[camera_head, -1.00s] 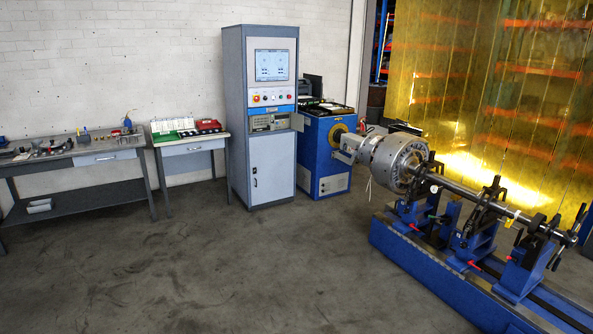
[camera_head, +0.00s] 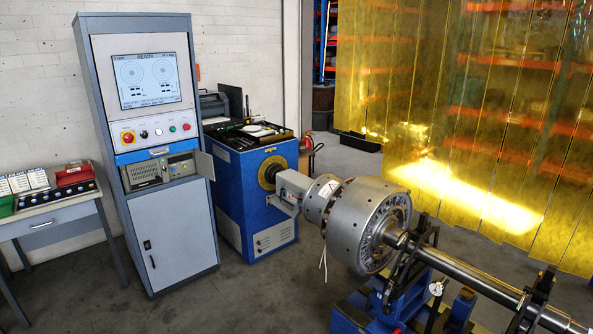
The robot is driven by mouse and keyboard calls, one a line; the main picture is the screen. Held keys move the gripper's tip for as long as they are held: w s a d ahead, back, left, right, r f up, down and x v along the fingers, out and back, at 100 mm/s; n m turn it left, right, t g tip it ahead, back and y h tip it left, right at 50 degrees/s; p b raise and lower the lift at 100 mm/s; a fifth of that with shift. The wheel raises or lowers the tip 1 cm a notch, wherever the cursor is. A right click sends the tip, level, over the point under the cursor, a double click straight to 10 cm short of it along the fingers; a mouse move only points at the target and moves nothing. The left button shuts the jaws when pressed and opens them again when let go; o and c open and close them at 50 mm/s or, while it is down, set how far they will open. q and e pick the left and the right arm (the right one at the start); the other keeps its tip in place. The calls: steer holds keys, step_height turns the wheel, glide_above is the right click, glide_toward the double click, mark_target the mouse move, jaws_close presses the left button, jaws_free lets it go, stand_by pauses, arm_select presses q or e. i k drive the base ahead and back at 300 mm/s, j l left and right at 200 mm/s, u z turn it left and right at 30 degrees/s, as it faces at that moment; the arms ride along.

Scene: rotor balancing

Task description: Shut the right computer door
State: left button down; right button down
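The grey and blue computer cabinet (camera_head: 170,215) stands left of centre against the white wall. Its screen is lit above a row of buttons. Below these, an open bay shows the computer (camera_head: 162,172). A small grey door panel, the right computer door (camera_head: 204,164), stands swung out at the right side of this bay. A blue strip with a handle (camera_head: 158,152) runs along the top of the bay. The large lower cabinet door (camera_head: 172,238) is closed. Neither of my grippers is in view.
A blue drive unit (camera_head: 255,195) stands right of the cabinet, coupled to a large metal rotor (camera_head: 365,225) on blue supports. A side table (camera_head: 55,218) stands at the left. Bare floor (camera_head: 265,290) lies in front of the cabinet. A yellow strip curtain (camera_head: 470,110) hangs behind.

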mark_target(205, 168)
steer(key=i+j+u, duration=0.2)
steer(key=i, duration=0.35)
steer(key=i+u, duration=0.25)
steer(key=i, duration=0.3)
steer(key=i+l+u, duration=0.2)
steer(key=i, duration=0.35)
steer(key=i+u, duration=0.2)
steer(key=i, duration=0.35)
steer(key=i+l+u, duration=0.25)
steer(key=i, duration=0.25)
